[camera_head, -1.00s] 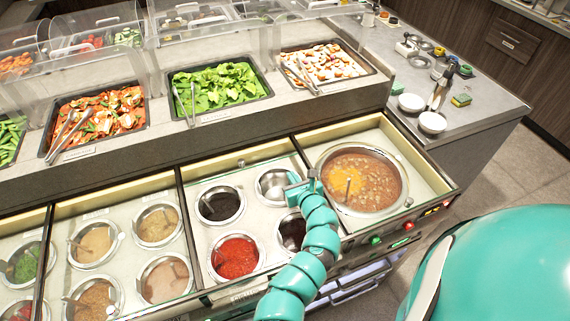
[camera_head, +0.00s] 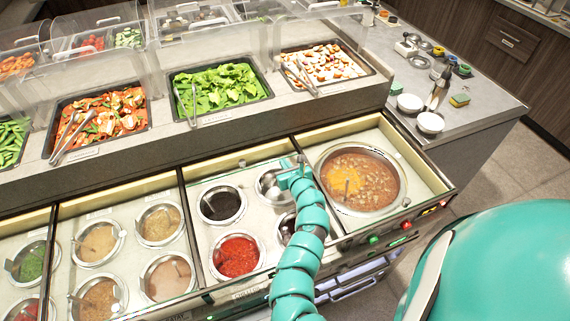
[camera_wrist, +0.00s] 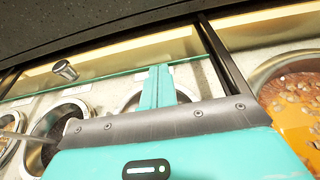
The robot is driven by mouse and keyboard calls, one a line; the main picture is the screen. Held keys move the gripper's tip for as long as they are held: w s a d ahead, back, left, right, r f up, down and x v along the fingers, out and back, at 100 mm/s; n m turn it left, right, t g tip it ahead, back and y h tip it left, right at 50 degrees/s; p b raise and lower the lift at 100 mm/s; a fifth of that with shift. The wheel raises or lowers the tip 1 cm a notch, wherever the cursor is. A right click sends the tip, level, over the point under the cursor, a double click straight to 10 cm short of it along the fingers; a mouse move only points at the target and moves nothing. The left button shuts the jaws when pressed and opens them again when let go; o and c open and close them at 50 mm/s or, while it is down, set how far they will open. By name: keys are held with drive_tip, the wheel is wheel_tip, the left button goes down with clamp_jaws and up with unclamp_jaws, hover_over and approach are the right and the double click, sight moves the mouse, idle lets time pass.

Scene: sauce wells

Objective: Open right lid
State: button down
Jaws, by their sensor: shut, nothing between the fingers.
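A clear glass lid shows in the wrist view as a pale green edge (camera_wrist: 100,77) running across the pot compartment. A small metal knob (camera_wrist: 65,70) stands near that edge, left of my fingers. What looks like the same knob is at the back of the compartment in the head view (camera_head: 241,163). My gripper (camera_head: 299,160) is shut and empty, over the back right of the sauce pot compartment, close to the divider. Its fingers show in the wrist view (camera_wrist: 159,72), right of the knob and apart from it. The lid's full outline is hard to see.
A large soup pot (camera_head: 360,181) sits in the compartment to the right. The divider (camera_wrist: 224,60) runs beside my gripper. Pots of black sauce (camera_head: 221,205) and red sauce (camera_head: 236,257) lie to the left. The salad counter (camera_head: 150,150) rises behind.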

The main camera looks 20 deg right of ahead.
sight(279, 154)
drive_tip(key=shift+w, duration=2.3)
drive_tip(key=shift+s+a, duration=0.1)
drive_tip(key=shift+s, duration=0.2)
drive_tip(key=f+v, duration=0.1)
drive_tip(key=v, duration=1.2)
drive_tip(key=shift+s+b, duration=0.3)
drive_tip(key=shift+b, duration=0.15)
drive_tip(key=shift+r, duration=0.1)
